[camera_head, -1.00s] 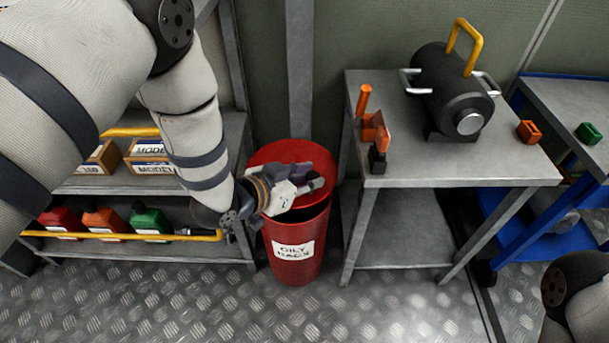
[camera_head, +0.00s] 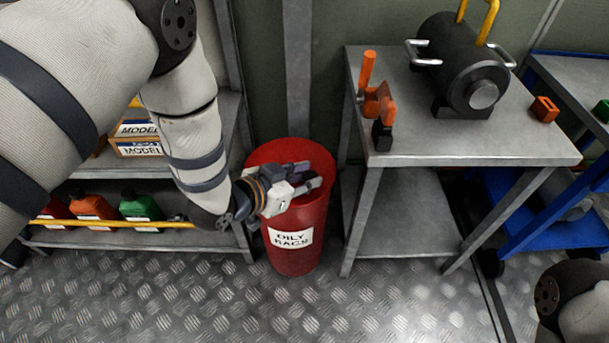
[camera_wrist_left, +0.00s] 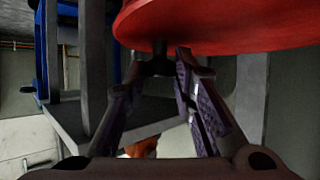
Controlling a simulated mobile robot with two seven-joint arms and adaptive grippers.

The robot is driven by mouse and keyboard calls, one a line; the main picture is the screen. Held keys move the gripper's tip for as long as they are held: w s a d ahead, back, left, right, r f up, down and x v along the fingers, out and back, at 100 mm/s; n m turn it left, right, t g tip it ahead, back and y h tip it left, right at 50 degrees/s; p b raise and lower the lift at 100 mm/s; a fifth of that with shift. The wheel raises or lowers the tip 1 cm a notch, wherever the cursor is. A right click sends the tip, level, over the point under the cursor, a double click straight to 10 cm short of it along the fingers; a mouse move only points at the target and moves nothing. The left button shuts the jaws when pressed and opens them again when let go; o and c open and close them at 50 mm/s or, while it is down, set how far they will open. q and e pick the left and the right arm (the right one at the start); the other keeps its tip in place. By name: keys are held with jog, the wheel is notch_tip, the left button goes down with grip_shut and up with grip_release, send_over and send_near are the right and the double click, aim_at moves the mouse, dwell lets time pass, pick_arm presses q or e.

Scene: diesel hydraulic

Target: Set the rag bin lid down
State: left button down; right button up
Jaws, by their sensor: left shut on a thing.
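The red rag bin (camera_head: 292,250) stands on the floor between the shelf and the workbench, its label reading "OILY RAGS". The round red lid (camera_head: 280,151) is over the bin's mouth, covering it from this view. I cannot tell whether it rests fully on the rim. My left gripper (camera_head: 308,177) is above the lid, with its fingers shut on the lid's dark handle. In the left wrist view the lid (camera_wrist_left: 225,25) fills the top, with the handle (camera_wrist_left: 158,64) between the fingertips. My right gripper is out of view.
A shelf (camera_head: 110,236) with boxes and coloured jugs is close on the left. A grey workbench (camera_head: 450,140) on the right carries a black cylinder (camera_head: 465,75) and an orange tool (camera_head: 377,105). The tread-plate floor (camera_head: 200,290) in front is clear.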

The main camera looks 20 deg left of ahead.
pick_arm(q)
jog(key=shift+f, duration=0.45)
jog(key=c, duration=1.3)
grip_release()
